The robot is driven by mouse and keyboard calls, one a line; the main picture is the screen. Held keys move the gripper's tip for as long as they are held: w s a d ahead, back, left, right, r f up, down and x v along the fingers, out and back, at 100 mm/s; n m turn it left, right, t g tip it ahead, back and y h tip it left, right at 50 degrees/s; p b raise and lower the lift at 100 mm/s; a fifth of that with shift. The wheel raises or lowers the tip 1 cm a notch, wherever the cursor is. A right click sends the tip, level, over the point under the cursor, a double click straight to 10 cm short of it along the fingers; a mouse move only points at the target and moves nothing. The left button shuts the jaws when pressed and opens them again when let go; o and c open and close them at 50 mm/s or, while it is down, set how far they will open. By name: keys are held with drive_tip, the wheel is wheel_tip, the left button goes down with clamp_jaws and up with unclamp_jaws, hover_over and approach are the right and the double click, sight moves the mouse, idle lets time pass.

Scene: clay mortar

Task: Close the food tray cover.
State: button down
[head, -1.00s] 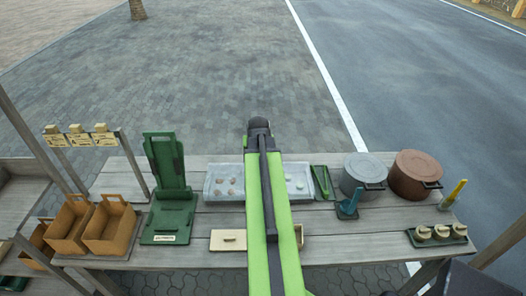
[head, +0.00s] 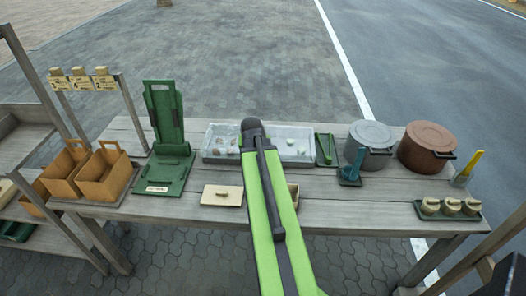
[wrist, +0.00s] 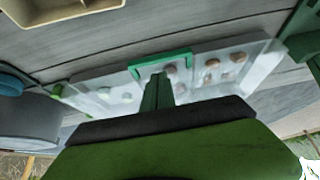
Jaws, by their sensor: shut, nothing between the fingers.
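The food tray (head: 221,157) is a pale, see-through tray at the table's middle, with brown pieces at left and pale green pieces at right. My arm crosses its centre in the head view and hides part of it. In the wrist view the clear tray (wrist: 262,62) lies just beyond my fingers, with a bright green U-shaped handle (wrist: 160,62) at its middle. I cannot tell how far its clear cover is open. My gripper (wrist: 157,92) is shut and empty, close to the handle; I cannot tell whether it touches.
Green stand (head: 164,118) and brown boxes (head: 104,174) are left of the tray. A narrow green tray (head: 326,150), grey pot (head: 369,145) and brown pot (head: 427,146) are right. A beige lid (head: 221,195) lies in front, beside a partly hidden box (head: 293,190).

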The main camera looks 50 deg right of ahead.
drive_tip(key=f+b, duration=0.3)
drive_tip(key=shift+s+a+f+t+h, duration=0.15)
drive_tip(key=shift+a+t+h, duration=0.1)
drive_tip(key=shift+t+h, duration=0.15)
drive_tip(key=shift+d, duration=0.15)
